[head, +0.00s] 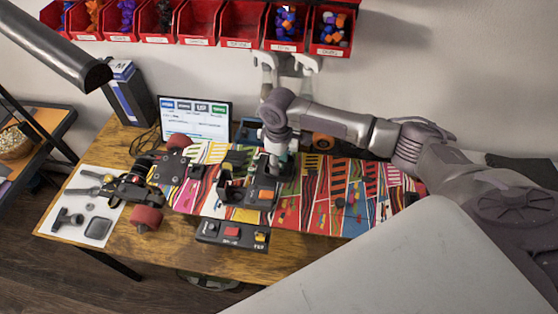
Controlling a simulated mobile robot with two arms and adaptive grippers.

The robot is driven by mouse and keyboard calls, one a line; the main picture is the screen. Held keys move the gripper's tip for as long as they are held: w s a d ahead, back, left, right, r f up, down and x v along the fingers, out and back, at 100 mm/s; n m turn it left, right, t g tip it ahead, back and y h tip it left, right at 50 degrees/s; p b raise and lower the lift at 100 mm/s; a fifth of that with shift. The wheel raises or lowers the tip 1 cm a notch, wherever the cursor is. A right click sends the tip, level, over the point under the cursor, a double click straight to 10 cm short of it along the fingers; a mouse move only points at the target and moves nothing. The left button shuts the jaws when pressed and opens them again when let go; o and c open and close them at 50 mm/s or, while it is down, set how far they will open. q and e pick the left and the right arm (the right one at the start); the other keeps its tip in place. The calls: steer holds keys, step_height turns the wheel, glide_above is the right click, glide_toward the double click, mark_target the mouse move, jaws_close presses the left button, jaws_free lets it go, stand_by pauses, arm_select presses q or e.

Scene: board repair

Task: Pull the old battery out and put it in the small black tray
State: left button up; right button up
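The skateboard (340,195) lies across the table, its colorful patterned face up and red wheels at the left end. A black housing (232,190) with an orange part stands on its middle. I cannot clearly pick out the old battery there. My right gripper (275,162) points down just above and behind this housing. Its fingertips are small and partly hidden, so I cannot tell whether it is open or holds anything. A small black tray (98,228) lies on the white mat at the left and looks empty.
The white mat (70,205) also carries tools and small parts. A black control box (232,235) with a red button sits at the table's front edge. A screen (196,118) and a dark box (128,95) stand behind. Red bins (198,22) hang on the wall.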

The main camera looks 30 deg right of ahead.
steer(key=shift+r, duration=0.15)
step_height(320, 180, up, 12)
stand_by(0.6)
steer(key=shift+f, duration=0.2)
